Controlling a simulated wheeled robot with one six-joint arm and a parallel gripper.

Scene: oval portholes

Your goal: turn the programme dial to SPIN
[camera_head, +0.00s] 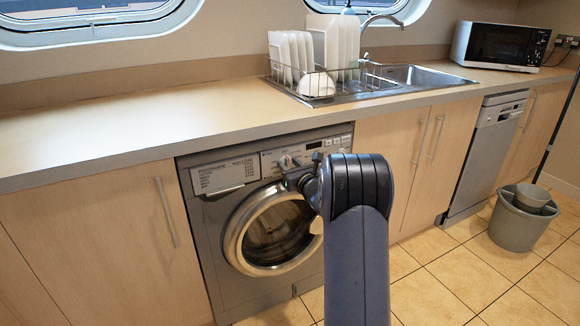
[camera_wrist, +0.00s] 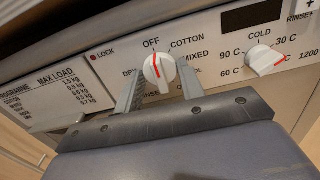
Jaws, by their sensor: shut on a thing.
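The programme dial (camera_wrist: 159,70) is a round white knob with a red pointer line, on the washing machine's grey front panel. In the wrist view the line points up at OFF. COTTON and MIXED are printed to its right; the labels at lower left and below are partly hidden by my fingers, and I cannot read SPIN. My gripper (camera_wrist: 160,76) has one finger on each side of the dial and is shut on it. In the head view the dial (camera_head: 287,161) shows small, just left of my wrist, on the washing machine (camera_head: 222,235).
A second white dial (camera_wrist: 264,60) for temperature sits to the right, below a dark display (camera_wrist: 253,16). A LOCK light (camera_wrist: 94,57) is at the left. The counter (camera_head: 120,115) overhangs the panel. The round door (camera_head: 272,232) is below.

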